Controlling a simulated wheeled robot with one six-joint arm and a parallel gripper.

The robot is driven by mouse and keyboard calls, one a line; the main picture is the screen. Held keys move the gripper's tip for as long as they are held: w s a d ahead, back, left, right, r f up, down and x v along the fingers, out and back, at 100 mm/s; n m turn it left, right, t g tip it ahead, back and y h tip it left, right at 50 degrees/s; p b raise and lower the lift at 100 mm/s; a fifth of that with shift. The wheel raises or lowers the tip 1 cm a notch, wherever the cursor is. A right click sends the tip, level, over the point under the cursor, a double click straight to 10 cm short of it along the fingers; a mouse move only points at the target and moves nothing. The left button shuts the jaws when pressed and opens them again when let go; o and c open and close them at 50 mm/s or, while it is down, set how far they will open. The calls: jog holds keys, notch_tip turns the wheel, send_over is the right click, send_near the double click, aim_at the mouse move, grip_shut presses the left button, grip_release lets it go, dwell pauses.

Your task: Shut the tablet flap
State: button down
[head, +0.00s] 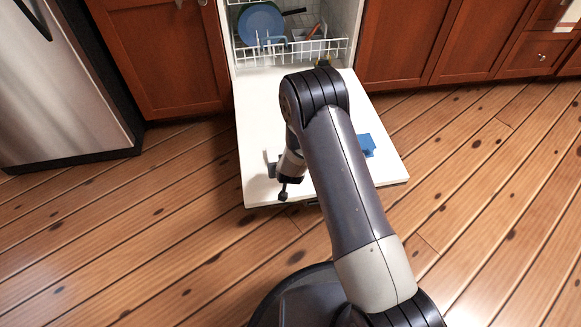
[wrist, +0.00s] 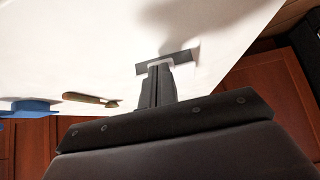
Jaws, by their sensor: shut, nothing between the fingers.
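The dishwasher door (head: 258,125) lies open and flat, its white inner face up. A small blue piece (head: 367,145), likely the tablet flap, stands out on the door's right part, partly behind my arm. A blue piece also shows at the left edge of the wrist view (wrist: 30,107); whether it is hinged open there is hard to tell. My gripper (head: 283,194) is shut and empty over the door's front left part, left of the blue piece and apart from it. In the wrist view my gripper (wrist: 165,65) is seen against the white door face.
The dishwasher's lower rack (head: 290,50) holds a blue plate (head: 261,24) and other dishes. A brown-handled item (wrist: 90,99) shows beside the blue piece in the wrist view. Wooden cabinets (head: 160,55) and a steel fridge (head: 55,90) stand around. The plank floor in front is clear.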

jog(key=shift+s+f+b, duration=0.15)
jog(key=shift+f+b, duration=0.15)
jog(key=shift+f, duration=0.3)
jog(key=shift+s+d+f+b, duration=0.1)
jog(key=shift+s+f+b, duration=0.1)
jog(key=shift+f+b, duration=0.3)
jog(key=shift+f, duration=0.1)
jog(key=shift+w+r+p, duration=0.1)
jog(key=shift+r+p, duration=0.7)
jog(key=shift+r, duration=0.35)
notch_tip(320, 180, up, 4)
jog(key=shift+w+f+p, duration=0.15)
jog(key=shift+f+p, duration=0.1)
jog(key=shift+p, duration=0.65)
jog(key=s+d+f+p, duration=0.1)
jog(key=s+f, duration=0.2)
jog(key=s, duration=0.6)
jog(key=shift+d+f, duration=0.3)
jog(key=shift+d, duration=0.05)
